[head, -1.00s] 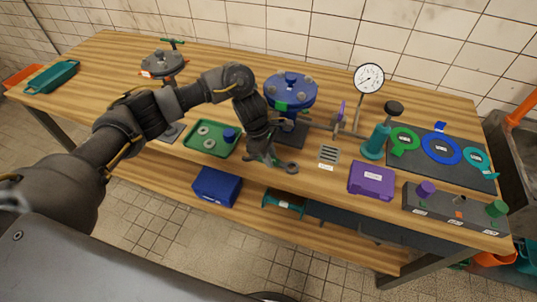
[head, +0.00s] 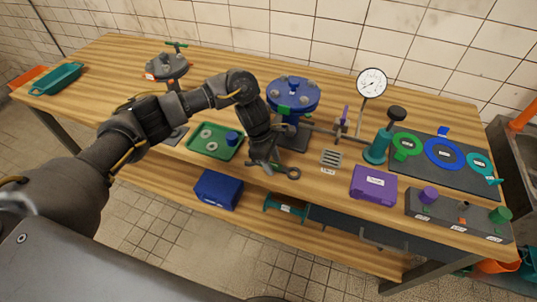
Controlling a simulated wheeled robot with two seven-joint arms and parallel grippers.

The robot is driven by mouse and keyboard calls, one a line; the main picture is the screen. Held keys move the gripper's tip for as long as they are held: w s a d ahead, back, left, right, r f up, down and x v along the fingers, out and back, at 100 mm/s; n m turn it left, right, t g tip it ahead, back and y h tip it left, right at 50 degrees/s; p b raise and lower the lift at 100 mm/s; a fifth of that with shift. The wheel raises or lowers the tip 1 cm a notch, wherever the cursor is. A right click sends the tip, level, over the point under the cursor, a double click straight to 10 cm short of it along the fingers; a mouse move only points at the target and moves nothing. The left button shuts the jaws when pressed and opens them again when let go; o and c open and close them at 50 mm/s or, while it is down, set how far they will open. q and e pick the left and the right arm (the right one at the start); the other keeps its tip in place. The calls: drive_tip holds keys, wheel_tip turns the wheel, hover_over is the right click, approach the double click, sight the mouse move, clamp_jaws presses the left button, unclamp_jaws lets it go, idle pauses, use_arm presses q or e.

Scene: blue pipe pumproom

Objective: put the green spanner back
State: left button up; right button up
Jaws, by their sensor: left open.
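My left gripper (head: 263,166) is open and points down at the front of the bench, between the green tray and the grey grille. A spanner (head: 293,173) with a dark grey ring end lies at its fingertips. Its other end is hidden by the gripper, and I see no clear green on it. I cannot tell whether the fingers touch it. A dark board (head: 425,172) at the right carries a green ring shape (head: 406,146), a blue one (head: 443,152) and a teal one (head: 480,163), each with a label. My right gripper is not in view.
A green tray (head: 198,151) with grey discs lies left of the gripper. A blue flanged valve (head: 293,95) stands behind it. A purple box (head: 373,185), teal pump (head: 377,148), dial gauge (head: 371,83) and grey block (head: 455,214) stand to the right.

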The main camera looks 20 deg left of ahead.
use_arm(q)
drive_tip(key=b+v, duration=0.2)
drive_tip(key=v, duration=1)
